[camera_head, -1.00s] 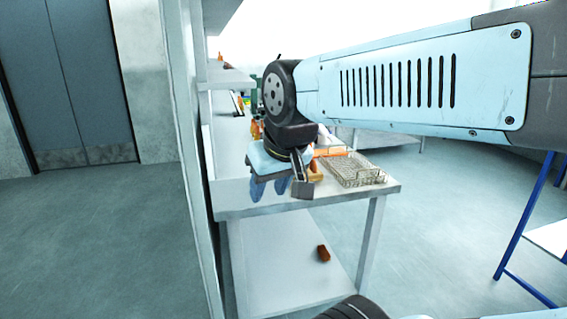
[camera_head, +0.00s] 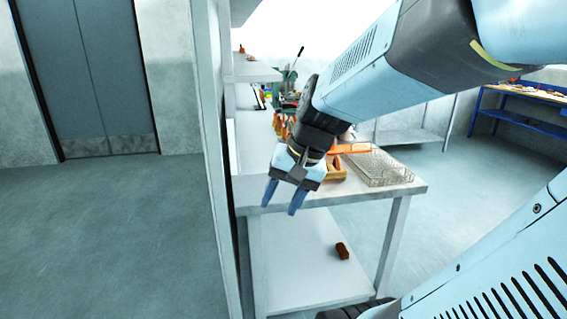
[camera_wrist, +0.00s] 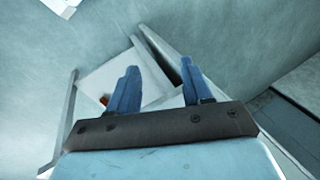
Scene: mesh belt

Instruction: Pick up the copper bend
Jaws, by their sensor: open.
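A small reddish-brown piece (camera_head: 342,251) lies on the lower shelf (camera_head: 295,280) of the white table, near its right side. Its colour suits copper, but it is too small to tell whether it is the copper bend. A small orange-brown spot (camera_wrist: 104,100) shows left of the fingers in the wrist view, probably the same piece. My gripper (camera_head: 281,201) is open and empty, its two blue fingers pointing down at the table's near edge, above and left of the piece. The fingers also show apart in the wrist view (camera_wrist: 159,68).
A wire mesh basket (camera_head: 378,168) stands on the tabletop (camera_head: 400,188) at the right. An orange-brown wooden tray or block (camera_head: 335,174) is beside it, partly behind my gripper. Several orange-handled tools (camera_head: 283,126) stand farther back. A white upright (camera_head: 213,150) rises at the left. Open floor lies left.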

